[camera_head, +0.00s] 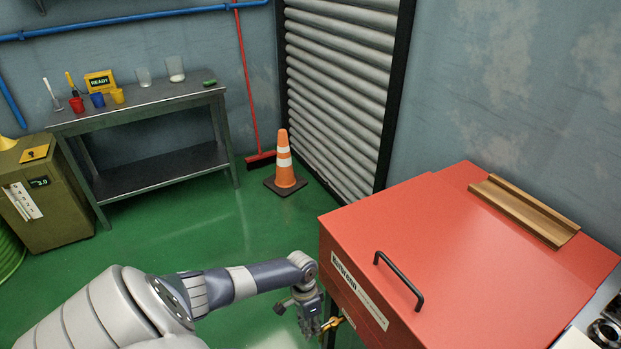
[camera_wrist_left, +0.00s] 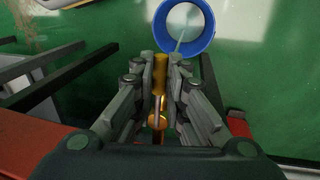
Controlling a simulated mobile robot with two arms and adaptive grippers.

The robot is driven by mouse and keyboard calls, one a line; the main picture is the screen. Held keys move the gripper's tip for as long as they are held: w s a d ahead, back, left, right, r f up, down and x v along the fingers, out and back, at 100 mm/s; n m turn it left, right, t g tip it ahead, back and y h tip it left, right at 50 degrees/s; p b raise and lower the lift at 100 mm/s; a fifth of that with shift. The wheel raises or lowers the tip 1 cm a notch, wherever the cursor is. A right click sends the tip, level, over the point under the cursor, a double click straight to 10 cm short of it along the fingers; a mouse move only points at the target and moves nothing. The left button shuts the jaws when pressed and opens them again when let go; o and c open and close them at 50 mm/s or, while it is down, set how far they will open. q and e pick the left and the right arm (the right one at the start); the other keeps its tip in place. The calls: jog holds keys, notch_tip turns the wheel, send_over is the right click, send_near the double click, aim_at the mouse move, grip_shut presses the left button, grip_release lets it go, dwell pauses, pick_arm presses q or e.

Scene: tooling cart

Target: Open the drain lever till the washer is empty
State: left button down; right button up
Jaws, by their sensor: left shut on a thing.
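The red washer (camera_head: 460,262) stands at the right in the head view, with its lid down and a black handle (camera_head: 398,280) on top. My left gripper (camera_head: 318,326) is at the lower front of the washer. It is shut on the brass drain lever (camera_head: 333,324). In the left wrist view the lever (camera_wrist_left: 160,68) shows between the fingers. A blue bucket (camera_wrist_left: 160,24) stands on the floor below, and a thin pale streak, perhaps liquid, runs into it. The washer's inside is hidden. My right gripper is not in view.
A grey bench (camera_head: 150,112) with cups, glasses and a yellow box stands at the back left. An olive cabinet (camera_head: 62,215) is beside it. An orange cone (camera_head: 284,165) and a red broom (camera_head: 260,157) stand near the shutter. The green floor between is clear.

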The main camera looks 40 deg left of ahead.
pick_arm(q)
jog(key=c, duration=1.9)
grip_release()
notch_tip(320, 180, up, 12)
jog(key=a, duration=0.2)
jog(key=shift+w+a, duration=0.2)
jog(key=shift+w, duration=0.15)
jog(key=shift+f, duration=0.15)
